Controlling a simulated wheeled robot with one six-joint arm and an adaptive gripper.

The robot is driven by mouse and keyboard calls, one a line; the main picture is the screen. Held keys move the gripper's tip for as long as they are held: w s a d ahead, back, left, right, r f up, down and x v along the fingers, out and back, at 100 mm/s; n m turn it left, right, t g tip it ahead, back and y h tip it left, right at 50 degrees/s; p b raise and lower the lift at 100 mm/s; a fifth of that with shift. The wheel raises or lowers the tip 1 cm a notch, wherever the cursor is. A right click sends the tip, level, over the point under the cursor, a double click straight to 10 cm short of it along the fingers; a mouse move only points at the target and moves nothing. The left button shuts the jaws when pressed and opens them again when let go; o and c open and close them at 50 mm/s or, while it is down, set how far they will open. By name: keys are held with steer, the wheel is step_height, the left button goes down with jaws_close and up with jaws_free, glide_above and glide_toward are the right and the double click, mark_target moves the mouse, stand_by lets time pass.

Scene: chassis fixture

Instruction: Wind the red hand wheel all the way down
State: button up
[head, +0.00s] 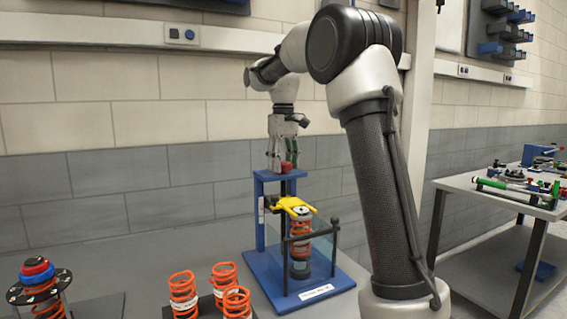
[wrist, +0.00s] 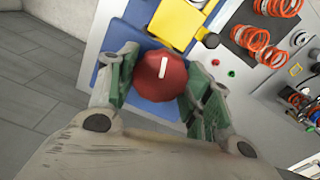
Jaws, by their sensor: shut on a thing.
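The red hand wheel (wrist: 161,75) sits on top of the blue press frame (head: 262,210); a white mark on it points up in the wrist view. My gripper (wrist: 158,88) is over the frame, pointing down, with its green-padded fingers shut on the wheel from both sides. In the head view my gripper (head: 284,166) partly hides the wheel (head: 287,167). Below it, a yellow plate (head: 294,206) rests at the top of an orange coil spring (head: 300,243) standing in the press. The screw under the wheel is mostly hidden.
Several loose orange springs (head: 183,293) stand on the bench to the left of the press. A black disc with red and blue parts (head: 38,280) stands further left. A dark guard bar (head: 311,233) fronts the spring. Another table (head: 500,190) stands at right.

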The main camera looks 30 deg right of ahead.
steer(key=shift+m, duration=1.4)
steer(key=shift+m, duration=1.1)
steer(key=m, duration=0.4)
steer(key=shift+m, duration=0.4)
steer(key=m, duration=0.4)
steer(key=shift+m, duration=0.4)
steer(key=m, duration=0.4)
steer(key=shift+m, duration=0.8)
